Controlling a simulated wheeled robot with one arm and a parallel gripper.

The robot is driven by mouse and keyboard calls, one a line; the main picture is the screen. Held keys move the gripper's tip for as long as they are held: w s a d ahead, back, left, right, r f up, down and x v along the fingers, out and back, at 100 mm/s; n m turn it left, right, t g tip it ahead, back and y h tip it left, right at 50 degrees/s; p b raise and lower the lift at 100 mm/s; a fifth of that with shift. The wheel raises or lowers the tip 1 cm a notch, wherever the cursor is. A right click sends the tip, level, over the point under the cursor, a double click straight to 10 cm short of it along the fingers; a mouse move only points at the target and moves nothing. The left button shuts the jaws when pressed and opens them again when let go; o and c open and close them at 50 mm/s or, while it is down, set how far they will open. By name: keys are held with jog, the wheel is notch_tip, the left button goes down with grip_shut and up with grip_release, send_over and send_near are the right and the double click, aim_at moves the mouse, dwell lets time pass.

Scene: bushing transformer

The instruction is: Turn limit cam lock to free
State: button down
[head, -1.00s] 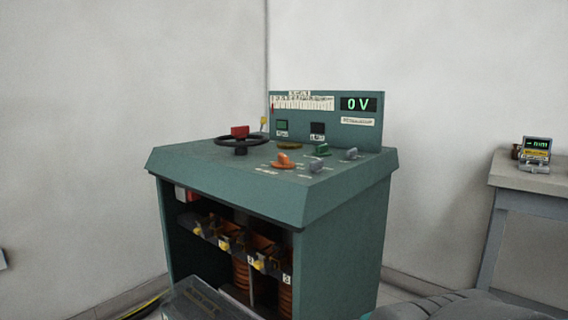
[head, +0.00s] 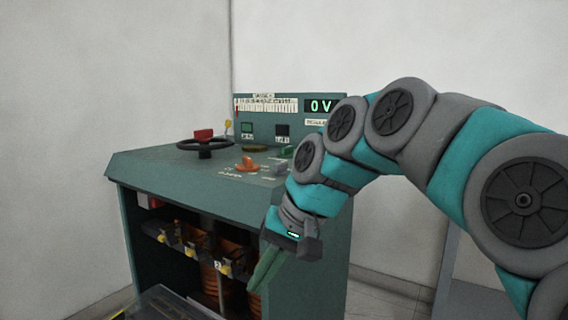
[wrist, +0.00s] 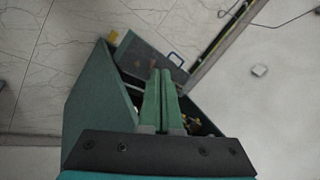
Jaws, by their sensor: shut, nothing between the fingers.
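The teal control console (head: 180,168) stands left of centre in the head view, with several knobs on its sloping top. An orange knob (head: 248,164) sits near the front, a grey knob (head: 278,169) to its right and a green knob (head: 288,152) behind. Their labels are too small to read, so I cannot tell which is the limit cam lock. My arm hides the right part of the top. My gripper (head: 262,274) is shut and empty, its green fingers pointing down in front of the console, below the top's front edge. In the wrist view the fingers (wrist: 162,88) lie side by side.
A black handwheel (head: 206,148) with a red block stands on the console top at left. The open front holds coils and yellow-tipped parts (head: 191,249). A flat dark case (wrist: 150,55) lies on the floor.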

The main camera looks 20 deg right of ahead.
jog(key=w+d+r+m+t+y, duration=0.1)
jog(key=w+d+r, duration=0.25)
jog(key=r, duration=0.25)
jog(key=w+d+r+m+t+y, duration=0.1)
jog(key=w+d+r+m+t, duration=0.15)
jog(key=w+r, duration=0.25)
jog(key=m+t, duration=0.3)
jog(key=m, duration=0.1)
send_near(280, 167)
jog(key=shift+n+y, duration=0.25)
jog(key=shift+y, duration=0.15)
jog(key=x, duration=0.3)
jog(key=f+x, duration=0.1)
jog(key=x, duration=0.1)
jog(key=shift+w+d+f, duration=0.15)
jog(key=shift+w+a, duration=0.3)
jog(key=shift+w, duration=0.05)
